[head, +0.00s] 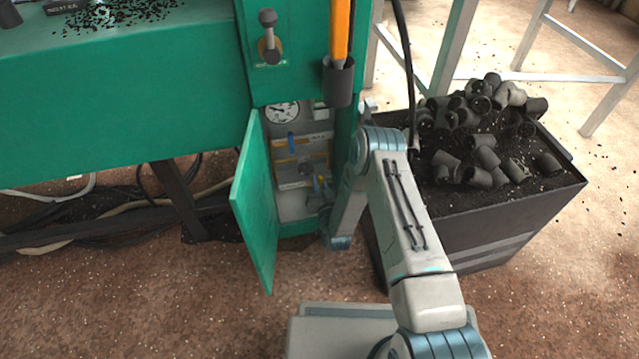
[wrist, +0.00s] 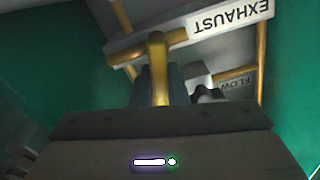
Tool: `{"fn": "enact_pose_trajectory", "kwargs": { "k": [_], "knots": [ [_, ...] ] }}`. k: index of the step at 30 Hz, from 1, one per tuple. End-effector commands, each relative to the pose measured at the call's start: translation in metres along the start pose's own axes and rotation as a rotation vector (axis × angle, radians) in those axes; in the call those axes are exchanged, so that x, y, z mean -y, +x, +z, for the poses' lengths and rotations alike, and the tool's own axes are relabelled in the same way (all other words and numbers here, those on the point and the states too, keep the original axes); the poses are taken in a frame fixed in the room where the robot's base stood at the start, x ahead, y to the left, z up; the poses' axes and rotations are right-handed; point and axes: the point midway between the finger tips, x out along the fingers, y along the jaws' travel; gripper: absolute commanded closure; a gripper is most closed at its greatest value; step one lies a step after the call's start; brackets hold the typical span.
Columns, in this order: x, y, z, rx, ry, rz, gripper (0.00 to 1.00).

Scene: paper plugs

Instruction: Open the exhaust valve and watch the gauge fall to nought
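The pressure gauge (head: 282,112) has a round white face at the top of the open cabinet; its reading is too small to make out. The exhaust valve's brass lever (wrist: 157,58) hangs from a pale panel beside the upside-down EXHAUST label (wrist: 232,17) in the wrist view. My gripper (wrist: 160,90) has a dark finger close against each side of the lever and appears shut on it. In the head view, my gripper (head: 323,192) is low inside the cabinet, partly hidden by my arm.
The green cabinet door (head: 256,205) stands open at the left. A blue-handled valve (head: 291,141) sits above my gripper. A FLOW label (wrist: 237,84) is near the lever. A black bin (head: 480,232) full of dark plugs stands close right of my arm.

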Motion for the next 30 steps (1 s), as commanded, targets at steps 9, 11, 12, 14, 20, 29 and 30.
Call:
{"fn": "enact_pose_trajectory", "kwargs": {
  "k": [9,11,12,14,20,29,30],
  "knots": [
    [-0.0046,-0.0002,0.0002,0.000,0.134,0.001,1.00],
    [-0.0043,-0.0002,0.0003,0.000,0.134,0.000,1.00],
    [-0.0043,-0.0003,0.0003,0.000,0.133,0.000,1.00],
    [-0.0043,-0.0003,0.0003,0.000,0.133,0.000,1.00],
    [-0.0042,-0.0003,0.0004,0.000,0.132,0.000,0.65],
    [-0.0047,-0.0024,0.0001,0.001,0.132,0.000,0.65],
    [-0.0051,-0.0041,-0.0002,0.001,0.131,0.000,0.65]
  ]
}}
